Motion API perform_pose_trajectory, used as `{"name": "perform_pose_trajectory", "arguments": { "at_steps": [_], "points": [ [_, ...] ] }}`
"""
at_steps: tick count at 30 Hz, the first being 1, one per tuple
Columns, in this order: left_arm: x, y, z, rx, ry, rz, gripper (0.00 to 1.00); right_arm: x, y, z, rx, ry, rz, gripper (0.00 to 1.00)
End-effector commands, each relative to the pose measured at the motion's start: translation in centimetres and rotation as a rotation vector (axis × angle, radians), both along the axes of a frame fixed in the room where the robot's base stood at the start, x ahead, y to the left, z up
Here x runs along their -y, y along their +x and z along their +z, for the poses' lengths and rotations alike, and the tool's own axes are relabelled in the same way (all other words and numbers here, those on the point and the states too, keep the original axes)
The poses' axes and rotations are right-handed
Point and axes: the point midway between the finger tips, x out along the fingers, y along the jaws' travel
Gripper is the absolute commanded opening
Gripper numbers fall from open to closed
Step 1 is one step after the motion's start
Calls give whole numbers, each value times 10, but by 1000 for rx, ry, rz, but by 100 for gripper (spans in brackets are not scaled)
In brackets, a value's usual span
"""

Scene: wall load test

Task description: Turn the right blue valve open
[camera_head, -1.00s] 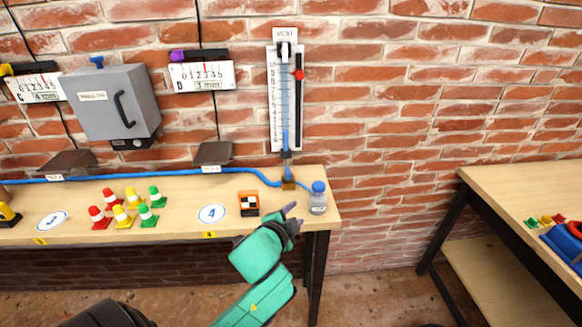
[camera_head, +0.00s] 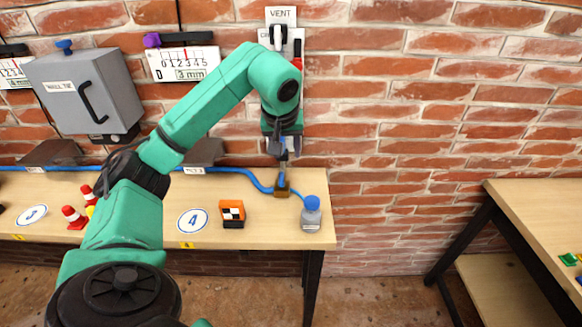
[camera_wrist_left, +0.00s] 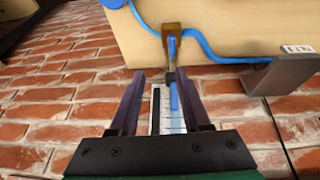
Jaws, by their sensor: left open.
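The blue valve (camera_head: 283,180) is a small blue lever on a brass block at the table's back edge, below the vertical gauge on the wall. The valve also shows in the left wrist view (camera_wrist_left: 172,46), beyond my fingers, with a blue hose running from the block. My left gripper (camera_head: 283,150) points down in front of the gauge, just above the valve. In the left wrist view its two fingers (camera_wrist_left: 158,100) are apart, with the gauge tube behind the gap and nothing clearly held. My arm hides most of the gauge. My right gripper is out of view.
A blue-capped bottle (camera_head: 311,214) stands right of the valve, near the table's right end. An orange block (camera_head: 232,213) and a round label 4 (camera_head: 192,221) lie to the left. A grey box (camera_head: 85,92) hangs on the wall. Another table (camera_head: 535,210) is at right.

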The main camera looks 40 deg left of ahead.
Motion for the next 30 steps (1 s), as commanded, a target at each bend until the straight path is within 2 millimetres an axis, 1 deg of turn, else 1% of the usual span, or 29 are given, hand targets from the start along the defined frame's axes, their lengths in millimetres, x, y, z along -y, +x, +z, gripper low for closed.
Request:
{"name": "perform_pose_trajectory", "arguments": {
  "at_steps": [1,3,5,8,9,11,15,18,20,24,30],
  "points": [
    [-12,-4,3,-21,36,15,48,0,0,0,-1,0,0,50],
    [-18,-6,-2,-38,53,19,48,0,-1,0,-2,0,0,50],
    [-20,-3,-10,-38,52,17,48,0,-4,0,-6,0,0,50],
    [-24,3,-31,-41,49,16,48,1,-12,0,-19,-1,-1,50],
    [-26,6,-41,-41,49,17,48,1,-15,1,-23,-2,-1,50],
    [-30,10,-56,-42,48,17,48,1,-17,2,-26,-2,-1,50],
    [-38,22,-90,-38,46,15,48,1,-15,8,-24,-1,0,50],
    [-42,29,-110,-36,44,15,48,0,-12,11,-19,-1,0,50],
    [-45,32,-119,-36,44,14,48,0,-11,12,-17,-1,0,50],
    [-47,36,-130,-32,46,14,48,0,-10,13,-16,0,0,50],
    [-47,36,-131,-31,46,14,48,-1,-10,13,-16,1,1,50]
  ]
}}
